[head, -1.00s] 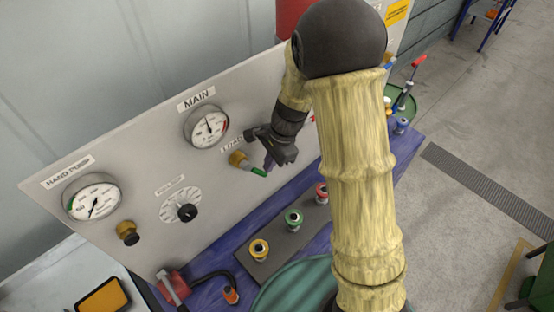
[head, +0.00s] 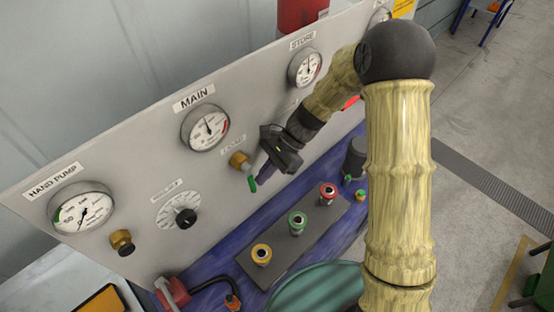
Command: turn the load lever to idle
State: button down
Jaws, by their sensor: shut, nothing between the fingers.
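The load lever is a brass valve body (head: 240,160) on the sloping grey panel, with a short green-ended handle (head: 253,184) that points downward and slightly right. A small label (head: 232,145) sits above it, faint to read. My gripper (head: 262,180) is shut and empty. Its dark fingers are just to the right of the green handle, touching it or very close; I cannot tell which. The gripper body hides part of the panel to the right of the lever.
The MAIN gauge (head: 206,128) is above the lever and the STORE gauge (head: 305,68) is up to the right. A black knob (head: 186,217) is to the lower left. Yellow, green (head: 297,223) and red capped fittings stand on a dark plate below.

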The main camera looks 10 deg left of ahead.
jog(key=shift+s+a+f+y, duration=0.1)
jog(key=shift+y, duration=0.2)
dwell(0.4)
jog(key=w+d+f+b+v, duration=0.1)
jog(key=f+b+v, duration=0.1)
jog(key=v, duration=1.1)
jog(key=shift+w, duration=0.25)
jog(key=shift+s+d, duration=0.1)
jog(key=shift+d, duration=0.05)
